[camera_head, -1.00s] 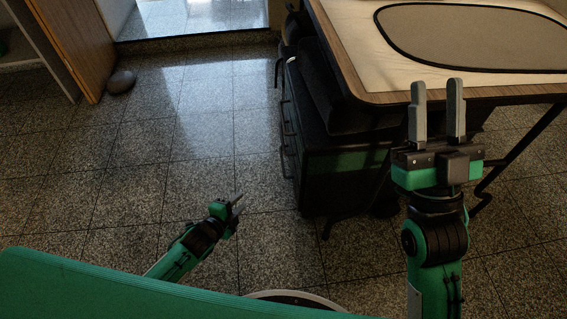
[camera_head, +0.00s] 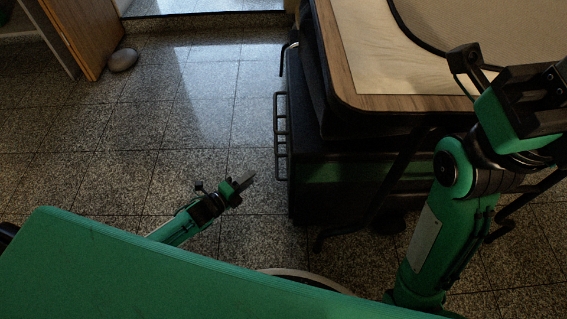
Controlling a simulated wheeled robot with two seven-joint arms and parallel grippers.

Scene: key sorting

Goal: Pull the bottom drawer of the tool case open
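The tool case (camera_head: 345,185) is a dark cabinet under the table, with a green band on the side toward me. Its drawer front faces left and is seen nearly edge-on. Several black bar handles (camera_head: 278,130) stand out from it, one below another. I cannot make out any drawer standing open. My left gripper (camera_head: 245,183) is low over the floor, left of the case's lower part, with its fingers pointing right toward it. It appears apart from the handles, and the finger gap is unclear.
The wooden-edged table (camera_head: 345,75) overhangs the case, with dark legs below at the right. A grey rounded object (camera_head: 122,60) lies on the floor by a wooden door (camera_head: 80,35). The tiled floor (camera_head: 190,110) left of the case is clear.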

